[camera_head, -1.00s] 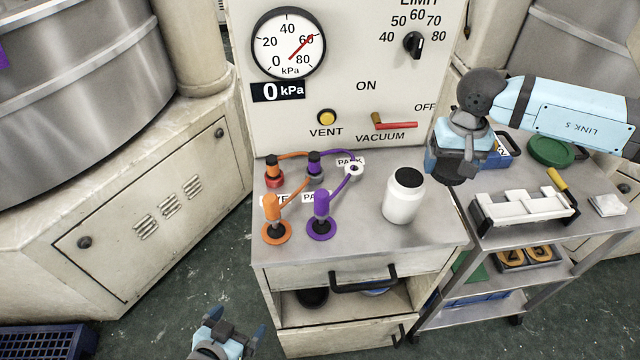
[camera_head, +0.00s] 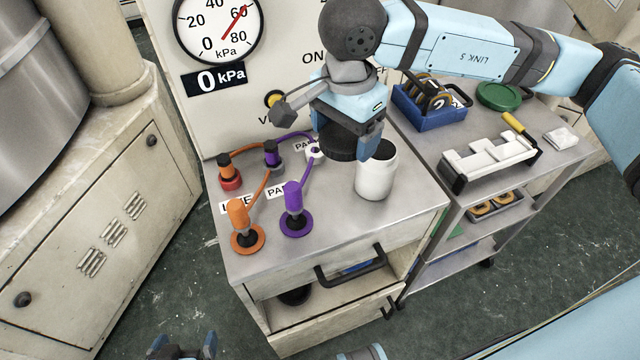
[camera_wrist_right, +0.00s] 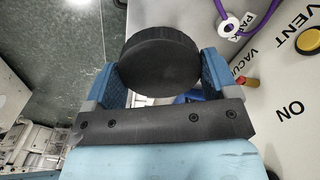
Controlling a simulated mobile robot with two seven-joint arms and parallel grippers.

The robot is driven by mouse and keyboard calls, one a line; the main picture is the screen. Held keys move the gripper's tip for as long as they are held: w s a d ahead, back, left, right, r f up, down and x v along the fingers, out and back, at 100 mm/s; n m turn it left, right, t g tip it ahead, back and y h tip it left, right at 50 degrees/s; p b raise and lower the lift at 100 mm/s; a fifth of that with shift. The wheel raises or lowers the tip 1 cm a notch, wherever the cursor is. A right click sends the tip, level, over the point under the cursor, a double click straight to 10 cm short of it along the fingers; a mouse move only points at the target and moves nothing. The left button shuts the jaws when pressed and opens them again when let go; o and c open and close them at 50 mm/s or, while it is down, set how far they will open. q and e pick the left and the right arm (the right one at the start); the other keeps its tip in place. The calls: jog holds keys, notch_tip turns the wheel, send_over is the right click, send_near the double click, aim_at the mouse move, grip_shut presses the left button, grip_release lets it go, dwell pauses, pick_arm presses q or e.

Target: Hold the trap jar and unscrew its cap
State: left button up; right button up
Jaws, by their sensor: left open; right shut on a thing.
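The white trap jar (camera_head: 376,177) stands upright on the grey cabinet top (camera_head: 335,225) at its right side. Its top shows dark, partly covered by my right gripper (camera_head: 346,132). That gripper is shut on a round black cap (camera_head: 350,145), held apart from the jar, up and to its left in the head view. In the right wrist view the black cap (camera_wrist_right: 160,62) sits between both fingers. My left gripper (camera_head: 182,346) is open and empty, low at the bottom edge of the head view, away from the jar.
Orange (camera_head: 239,218) and purple (camera_head: 294,202) hose fittings stand left of the jar. The panel with gauge (camera_head: 218,28) rises behind. A steel cart (camera_head: 480,195) on the right carries a blue bin (camera_head: 430,112), a white rack (camera_head: 488,160) and a green dish (camera_head: 500,96).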

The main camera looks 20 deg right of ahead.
aim_at(338, 215)
jog(key=shift+s+f, duration=0.2)
jog(key=shift+s, duration=0.05)
notch_tip(338, 215, down, 20)
jog(key=shift+r+p, duration=0.25)
jog(key=shift+p, duration=0.05)
jog(key=shift+f+b, duration=0.25)
jog(key=shift+b, duration=0.1)
jog(key=o, duration=0.9)
jog(key=shift+r, duration=0.1)
jog(key=shift+r+p, duration=0.25)
jog(key=shift+p, duration=0.15)
notch_tip(338, 215, up, 12)
